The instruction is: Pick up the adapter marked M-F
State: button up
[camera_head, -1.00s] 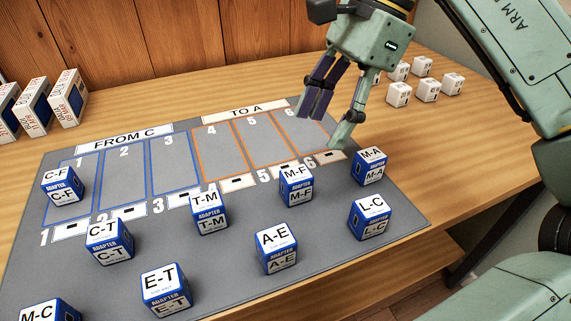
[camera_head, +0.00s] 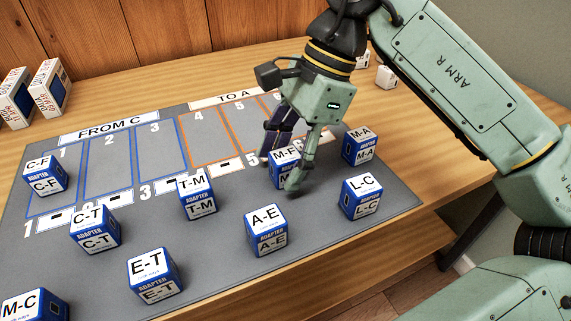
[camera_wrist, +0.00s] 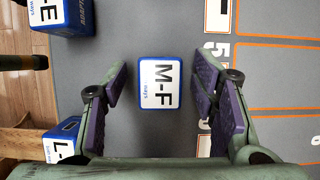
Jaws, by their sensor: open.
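The M-F adapter (camera_head: 281,157) is a blue box with a white label, standing on the grey mat (camera_head: 335,252). In the head view one finger of my gripper (camera_head: 279,172) partly covers it. In the wrist view the M-F adapter (camera_wrist: 160,84) lies between the two fingertips, a little beyond them, with its whole top label visible. My gripper (camera_wrist: 160,98) is open with its purple pads on either side of the box and grips nothing. A gap shows between each pad and the box in the wrist view.
Close by are the M-A box (camera_head: 360,146), the L-C box (camera_head: 361,197), the A-E box (camera_head: 266,231) and the T-M box (camera_head: 196,195). More adapter boxes stand to the left. Numbered slots marked FROM C (camera_head: 109,125) and TO A lie behind, with white boxes beyond.

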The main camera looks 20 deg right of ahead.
jog(key=c, duration=1.1)
jog(key=shift+r, duration=0.2)
jog(key=shift+c, duration=0.2)
